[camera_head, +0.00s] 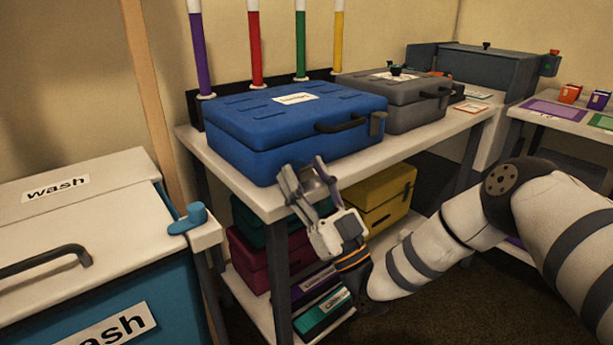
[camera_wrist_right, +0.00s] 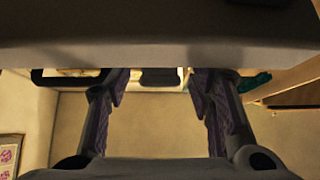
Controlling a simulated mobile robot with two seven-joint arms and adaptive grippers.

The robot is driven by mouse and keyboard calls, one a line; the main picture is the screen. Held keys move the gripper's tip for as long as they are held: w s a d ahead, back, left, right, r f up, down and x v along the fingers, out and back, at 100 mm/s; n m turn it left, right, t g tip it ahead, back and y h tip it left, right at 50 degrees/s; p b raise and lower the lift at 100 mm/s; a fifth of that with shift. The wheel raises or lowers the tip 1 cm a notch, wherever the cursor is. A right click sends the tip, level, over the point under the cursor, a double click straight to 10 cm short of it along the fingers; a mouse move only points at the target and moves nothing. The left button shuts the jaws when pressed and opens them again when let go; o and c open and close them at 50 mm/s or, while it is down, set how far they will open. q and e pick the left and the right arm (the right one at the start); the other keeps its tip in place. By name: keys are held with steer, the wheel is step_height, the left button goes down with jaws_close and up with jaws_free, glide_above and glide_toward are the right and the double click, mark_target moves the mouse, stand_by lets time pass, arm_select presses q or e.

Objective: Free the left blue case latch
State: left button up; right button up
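The blue case (camera_head: 240,115) lies closed on the white table, with a label on its lid. Its dark handle (camera_head: 341,123) is on the front, and a grey right latch (camera_head: 377,124) sits at the right end. My right gripper (camera_head: 304,176) is in front of the case's lower front, near the table's front edge. Its fingers are apart, and I see nothing held. The left latch is not clearly visible; the gripper covers that part of the front. In the right wrist view, the open right gripper (camera_wrist_right: 162,105) has a small grey block (camera_wrist_right: 160,77) beyond and between its fingers.
A grey case (camera_head: 405,100) stands right of the blue one. Colored posts (camera_head: 254,45) rise behind. The white table (camera_head: 225,175) has yellow and other cases (camera_head: 380,200) below.

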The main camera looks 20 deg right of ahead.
steer(key=v, duration=1.2)
